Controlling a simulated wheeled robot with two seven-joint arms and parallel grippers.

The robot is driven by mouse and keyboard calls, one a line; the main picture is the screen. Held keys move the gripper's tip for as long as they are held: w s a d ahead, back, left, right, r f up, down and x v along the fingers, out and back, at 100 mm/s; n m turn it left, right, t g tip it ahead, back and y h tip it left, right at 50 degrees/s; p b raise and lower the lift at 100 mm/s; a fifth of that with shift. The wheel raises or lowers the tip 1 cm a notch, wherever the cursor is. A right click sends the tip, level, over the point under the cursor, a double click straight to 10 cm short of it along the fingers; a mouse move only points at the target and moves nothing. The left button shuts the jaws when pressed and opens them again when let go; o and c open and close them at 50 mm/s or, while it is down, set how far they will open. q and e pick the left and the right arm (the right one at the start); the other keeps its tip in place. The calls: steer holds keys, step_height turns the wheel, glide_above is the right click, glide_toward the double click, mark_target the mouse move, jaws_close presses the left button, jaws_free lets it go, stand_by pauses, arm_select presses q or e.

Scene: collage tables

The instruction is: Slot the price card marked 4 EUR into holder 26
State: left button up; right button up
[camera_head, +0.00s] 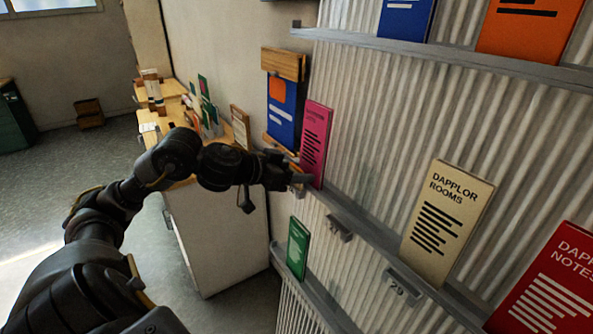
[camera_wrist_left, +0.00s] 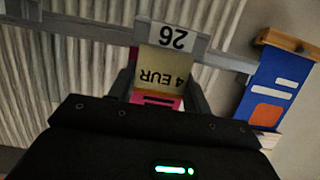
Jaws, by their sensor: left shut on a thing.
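The 4 EUR price card (camera_wrist_left: 165,72) is pale cream and appears upside down in the left wrist view. My left gripper (camera_wrist_left: 162,90) is shut on it, a finger at each side. It also shows in the head view (camera_head: 300,179), at the shelf rail in front of a pink leaflet. Holder 26 (camera_wrist_left: 171,38) is a light label plate on the rail. The card's edge meets or overlaps the plate's edge; I cannot tell whether it is seated in the slot. In the head view my gripper hides the card and holder 26. My right gripper is not in view.
The pink leaflet (camera_head: 315,140) stands right behind my gripper. A blue leaflet (camera_head: 282,112) hangs beyond it. Holder 29 (camera_head: 403,285) is on the same rail under a cream leaflet (camera_head: 445,222). A green leaflet (camera_head: 298,248) stands lower down.

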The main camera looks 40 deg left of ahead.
mark_target(311, 156)
arm_select(q)
steer(key=shift+f, duration=0.1)
stand_by(0.3)
steer(key=shift+f+b, duration=0.35)
steer(key=shift+f, duration=0.2)
steer(key=o, duration=1.4)
steer(key=shift+s, duration=0.1)
steer(key=r+p, duration=0.3)
steer(key=p, duration=0.1)
steer(key=r+p, duration=0.2)
steer(key=shift+w+r, duration=0.25)
steer(key=shift+r, duration=0.05)
